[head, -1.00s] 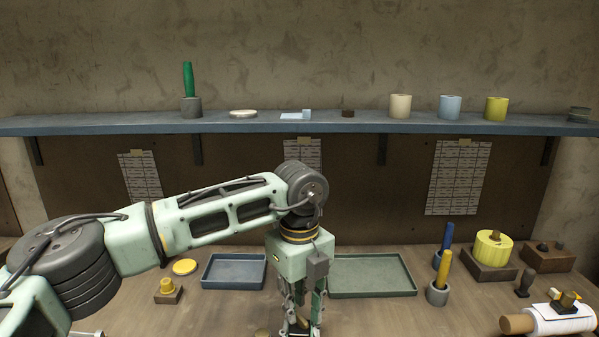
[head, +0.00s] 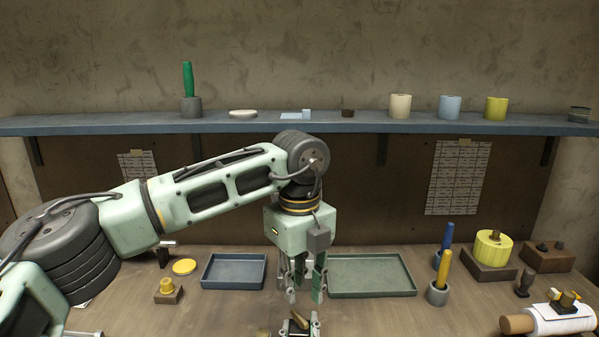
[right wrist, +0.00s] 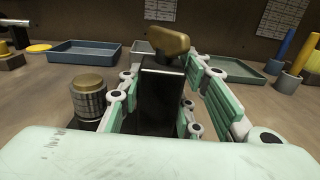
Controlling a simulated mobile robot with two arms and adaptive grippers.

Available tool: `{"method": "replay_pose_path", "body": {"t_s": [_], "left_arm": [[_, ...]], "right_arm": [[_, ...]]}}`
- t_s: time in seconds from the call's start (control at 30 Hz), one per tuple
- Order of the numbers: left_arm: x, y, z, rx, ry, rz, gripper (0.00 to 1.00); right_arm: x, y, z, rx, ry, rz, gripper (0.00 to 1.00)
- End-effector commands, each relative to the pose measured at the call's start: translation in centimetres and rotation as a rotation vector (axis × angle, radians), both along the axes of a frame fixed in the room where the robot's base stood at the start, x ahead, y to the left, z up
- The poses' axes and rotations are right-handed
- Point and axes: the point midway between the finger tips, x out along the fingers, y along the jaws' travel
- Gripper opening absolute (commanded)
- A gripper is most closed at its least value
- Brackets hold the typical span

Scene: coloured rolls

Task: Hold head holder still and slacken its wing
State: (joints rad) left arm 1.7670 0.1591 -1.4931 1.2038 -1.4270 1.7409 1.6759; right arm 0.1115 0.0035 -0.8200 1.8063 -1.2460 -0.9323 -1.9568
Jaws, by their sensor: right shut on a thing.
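The head holder, a black upright block (right wrist: 158,100), stands between the fingers of my right gripper (right wrist: 160,112) in the right wrist view, which is shut on it. Its brass wing (right wrist: 158,40) sits on top, lying across the block. In the head view the wing (head: 299,320) shows at the bottom edge between my right gripper's fingertips (head: 299,328). My left gripper (head: 303,284) hangs fingers down above the wing, open and empty, with a gap below it. Most of the holder is cut off in the head view.
A knurled cylinder with a brass top (right wrist: 88,95) stands close left of the holder. Behind are a blue tray (head: 234,286) and a green tray (head: 372,292). A pot with a yellow handle (head: 437,294) and a white roll (head: 560,319) are at right. A shelf (head: 350,126) runs above.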

Motion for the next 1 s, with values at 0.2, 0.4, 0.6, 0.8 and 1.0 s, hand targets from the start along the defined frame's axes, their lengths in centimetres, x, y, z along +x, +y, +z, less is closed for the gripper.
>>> {"method": "replay_pose_path", "body": {"t_s": [0.2, 0.4, 0.6, 0.8, 1.0], "left_arm": [[0.0, 0.0, -0.1, 0.000, 0.000, 0.000, 0.20], [0.0, 0.0, -0.1, 0.000, 0.000, 0.000, 0.20], [0.0, 0.0, -0.1, 0.000, 0.000, 0.000, 0.20], [0.0, 0.0, -0.1, 0.000, 0.000, 0.000, 0.20], [0.0, 0.0, -0.3, 0.000, 0.000, 0.000, 0.20]], "right_arm": [[0.0, -0.1, -0.5, -0.001, 0.009, -0.001, 0.44], [0.0, 0.0, -0.2, 0.000, 0.005, -0.001, 0.54], [0.0, 0.0, -0.3, -0.002, 0.006, 0.000, 0.54], [-0.8, 0.0, -0.2, -0.001, 0.004, 0.000, 0.54], [-2.6, 0.1, -0.3, 0.000, 0.005, 0.001, 0.54]]}}
